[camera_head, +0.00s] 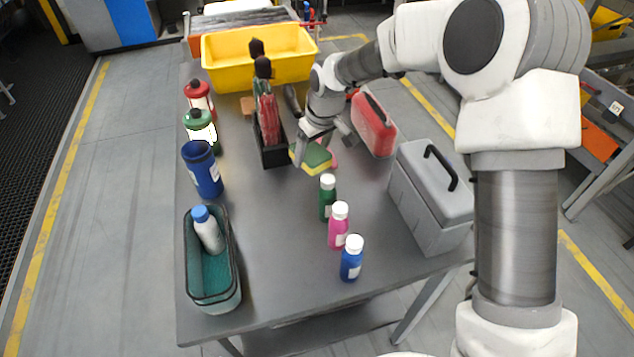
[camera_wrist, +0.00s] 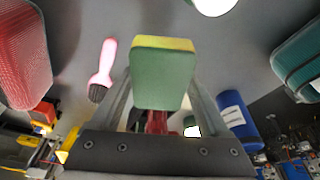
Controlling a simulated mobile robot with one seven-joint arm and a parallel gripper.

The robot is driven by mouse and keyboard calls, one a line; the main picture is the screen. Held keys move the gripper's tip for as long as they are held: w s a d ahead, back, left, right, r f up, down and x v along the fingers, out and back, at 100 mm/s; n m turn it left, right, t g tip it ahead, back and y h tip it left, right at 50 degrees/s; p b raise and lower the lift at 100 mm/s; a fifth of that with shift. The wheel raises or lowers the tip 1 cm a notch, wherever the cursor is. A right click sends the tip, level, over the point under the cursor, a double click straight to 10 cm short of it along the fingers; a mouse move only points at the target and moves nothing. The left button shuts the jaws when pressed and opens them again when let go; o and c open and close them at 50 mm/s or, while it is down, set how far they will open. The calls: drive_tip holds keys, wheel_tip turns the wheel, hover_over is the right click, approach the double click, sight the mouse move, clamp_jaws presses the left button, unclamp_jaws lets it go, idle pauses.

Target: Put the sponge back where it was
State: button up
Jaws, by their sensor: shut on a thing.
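The sponge (camera_head: 316,157), green on top with a yellow layer, is between the fingers of my gripper (camera_head: 311,148). In the wrist view the sponge (camera_wrist: 162,75) fills the middle, with a gripper finger on each side, and my gripper (camera_wrist: 160,100) is shut on it. In the head view the sponge is beside the black narrow holder (camera_head: 273,153), near the middle of the table. I cannot tell whether it touches the table top. A pink-handled brush (camera_wrist: 103,66) lies to its left in the wrist view; in the head view it is mostly hidden behind the sponge.
Green, pink (camera_head: 339,225) and blue bottles stand in front of the sponge. A red case (camera_head: 374,125) and grey toolbox (camera_head: 432,197) are to the right. A yellow bin (camera_head: 225,62) is at the back. A teal basket (camera_head: 213,298) holds a bottle. The table's front middle is clear.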

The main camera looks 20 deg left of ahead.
sight(320, 158)
drive_tip(key=shift+f, duration=5.2)
drive_tip(key=o, duration=1.2)
drive_tip(key=shift+c, duration=0.2)
drive_tip(key=v, duration=1.2)
drive_tip(key=shift+r, duration=0.2)
